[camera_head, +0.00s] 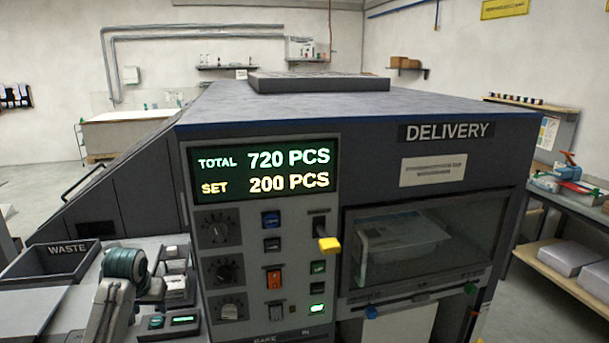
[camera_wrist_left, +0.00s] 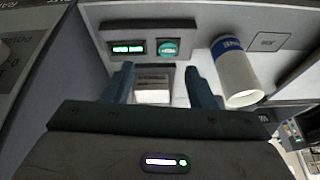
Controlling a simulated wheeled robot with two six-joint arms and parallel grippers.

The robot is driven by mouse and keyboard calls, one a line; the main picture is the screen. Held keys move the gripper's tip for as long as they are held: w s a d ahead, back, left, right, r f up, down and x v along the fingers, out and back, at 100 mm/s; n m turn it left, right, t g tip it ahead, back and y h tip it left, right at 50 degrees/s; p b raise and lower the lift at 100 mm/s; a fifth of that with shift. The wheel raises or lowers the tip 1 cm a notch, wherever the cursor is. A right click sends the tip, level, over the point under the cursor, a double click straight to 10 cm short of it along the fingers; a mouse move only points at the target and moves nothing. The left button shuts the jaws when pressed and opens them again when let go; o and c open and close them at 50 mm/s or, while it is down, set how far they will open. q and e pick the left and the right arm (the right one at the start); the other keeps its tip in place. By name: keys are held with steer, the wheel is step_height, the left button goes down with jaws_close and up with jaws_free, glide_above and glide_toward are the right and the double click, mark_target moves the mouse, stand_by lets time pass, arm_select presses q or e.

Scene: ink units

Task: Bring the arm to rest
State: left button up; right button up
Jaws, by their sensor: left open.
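My left arm shows at the lower left of the head view, with its teal gripper end (camera_head: 126,264) beside the left side of the machine's control panel. In the wrist view my left gripper (camera_wrist_left: 162,80) is open. Its two dark blue fingers stand apart with no held thing visible between them. Beyond them lies a small silver-grey plate or box. My right gripper is not in view.
The delivery machine (camera_head: 380,112) fills the middle, its display reading TOTAL 720 and SET 200. The waste bin (camera_head: 62,262) is at left. In the wrist view a white cylinder with a blue band (camera_wrist_left: 236,76) is right of the fingers, and a teal button (camera_wrist_left: 168,48) lies ahead.

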arm_select(q)
steer(key=s+d+f+m, duration=0.1)
steer(key=s+d+f, duration=0.3)
steer(key=s+f, duration=0.45)
steer(key=s+d+f+m, duration=0.1)
steer(key=s+d+f, duration=0.35)
steer(key=s, duration=0.75)
steer(key=s+d, duration=0.3)
steer(key=s, duration=1.8)
step_height(320, 180, down, 36)
steer(key=a+g+b, duration=0.2)
steer(key=a+b, duration=0.1)
steer(key=s+a+f+g+b, duration=0.1)
steer(key=s+f+b, duration=0.1)
steer(key=s+f, duration=1.6)
step_height(320, 180, down, 2)
steer(key=shift+s+f+h+b, duration=0.1)
steer(key=shift+s+h+b, duration=0.2)
steer(key=shift+s+b, duration=0.1)
